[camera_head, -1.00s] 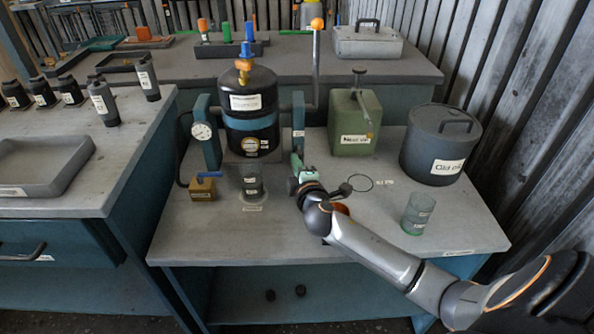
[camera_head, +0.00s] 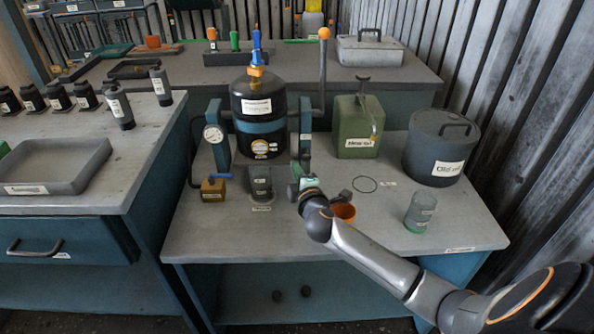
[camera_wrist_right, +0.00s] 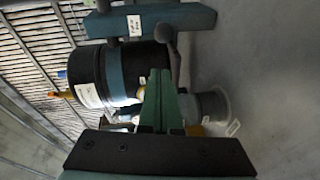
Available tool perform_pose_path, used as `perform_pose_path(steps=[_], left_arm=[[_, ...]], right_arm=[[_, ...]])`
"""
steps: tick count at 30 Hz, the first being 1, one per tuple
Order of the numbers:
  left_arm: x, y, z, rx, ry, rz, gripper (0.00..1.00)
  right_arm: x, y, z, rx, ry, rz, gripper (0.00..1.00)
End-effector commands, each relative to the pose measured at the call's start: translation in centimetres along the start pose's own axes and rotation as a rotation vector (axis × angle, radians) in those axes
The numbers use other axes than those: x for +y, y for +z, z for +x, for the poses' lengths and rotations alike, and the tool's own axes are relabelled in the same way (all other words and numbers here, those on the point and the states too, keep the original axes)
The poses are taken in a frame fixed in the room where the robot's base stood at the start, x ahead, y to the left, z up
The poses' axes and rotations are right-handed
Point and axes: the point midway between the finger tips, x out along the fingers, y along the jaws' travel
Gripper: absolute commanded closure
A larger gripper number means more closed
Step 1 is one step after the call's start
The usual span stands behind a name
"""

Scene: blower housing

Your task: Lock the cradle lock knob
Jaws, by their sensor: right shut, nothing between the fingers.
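The black vessel (camera_head: 259,117) stands upright in the teal cradle, between its left upright (camera_head: 216,137) and right upright (camera_head: 305,125). In the right wrist view, a dark ball-ended knob (camera_wrist_right: 164,32) on a short stem shows beside the upright (camera_wrist_right: 180,19) and the vessel (camera_wrist_right: 88,76); I take it for the cradle lock knob. I cannot make out the knob clearly in the head view. My right gripper (camera_head: 301,172) is shut and empty, in front of the right upright's lower end. Its green fingers (camera_wrist_right: 160,97) are together in the wrist view. Contact with the knob cannot be told.
A brass block (camera_head: 213,190) and dark cup (camera_head: 260,183) stand in front. An orange cup (camera_head: 344,211) is partly behind my arm. A green can (camera_head: 357,128), grey pot (camera_head: 438,146) and glass beaker (camera_head: 420,212) stand right.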

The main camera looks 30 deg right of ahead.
Motion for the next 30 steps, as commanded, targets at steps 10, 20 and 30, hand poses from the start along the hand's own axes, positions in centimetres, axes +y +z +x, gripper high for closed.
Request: perform_pose_path(steps=[10,20,30], left_arm=[[0.2,-0.6,-0.3,0.002,0.004,0.001,0.5],[0.3,-1.0,-0.3,0.007,0.005,0.0,0.5],[0.3,-1.0,-0.3,0.008,0.005,0.0,0.5]], right_arm=[[0.0,-0.1,-6.1,0.002,-0.003,0.002,1.0],[0.1,-0.1,-9.7,0.002,-0.001,0.001,1.0],[0.1,-0.1,-10.0,0.001,0.0,0.001,1.0]])
